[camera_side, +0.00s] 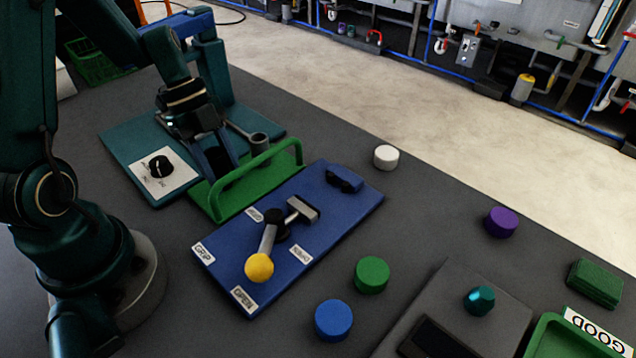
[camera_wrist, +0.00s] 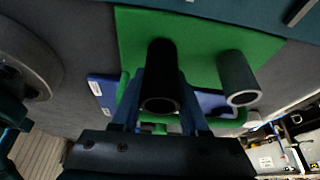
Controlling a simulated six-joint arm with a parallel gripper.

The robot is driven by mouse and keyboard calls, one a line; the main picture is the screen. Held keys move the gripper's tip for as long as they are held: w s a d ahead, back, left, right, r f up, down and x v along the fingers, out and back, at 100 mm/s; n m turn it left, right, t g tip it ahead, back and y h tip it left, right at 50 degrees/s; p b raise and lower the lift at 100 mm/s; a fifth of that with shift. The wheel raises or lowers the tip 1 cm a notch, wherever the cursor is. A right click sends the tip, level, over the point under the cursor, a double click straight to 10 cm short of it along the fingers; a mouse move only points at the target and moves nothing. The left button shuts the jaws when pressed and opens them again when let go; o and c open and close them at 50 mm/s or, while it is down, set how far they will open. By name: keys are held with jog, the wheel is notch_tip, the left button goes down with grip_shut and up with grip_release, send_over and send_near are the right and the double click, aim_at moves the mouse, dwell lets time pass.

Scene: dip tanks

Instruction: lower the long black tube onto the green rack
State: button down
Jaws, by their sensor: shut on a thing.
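The long black tube (camera_wrist: 161,80) is between the fingers of my gripper (camera_wrist: 163,110), which is shut on it. Its open end faces the wrist camera. In the side view my gripper (camera_side: 218,160) is over the left part of the green rack (camera_side: 212,203), and the tube is mostly hidden among the dark fingers. The rack's green plate (camera_wrist: 200,35) fills the upper middle of the wrist view behind the tube. I cannot tell whether the tube's far end touches the rack. A grey tube (camera_wrist: 237,78) stands on the rack to the right of the black one; it also shows in the side view (camera_side: 258,142).
A green arched handle (camera_side: 265,160) rises along the rack's near side. A blue panel with a yellow-knobbed lever (camera_side: 259,267) lies in front. A teal panel with a black dial (camera_side: 161,167) is to the left. White (camera_side: 386,157) and green (camera_side: 372,274) discs lie right.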

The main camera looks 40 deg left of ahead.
dwell(0.3)
grip_release()
dwell(0.3)
jog(key=shift+r, duration=4.05)
jog(key=a+v, duration=0.1)
jog(key=v, duration=0.7)
jog(key=shift+a+f, duration=0.2)
jog(key=shift+w, duration=0.15)
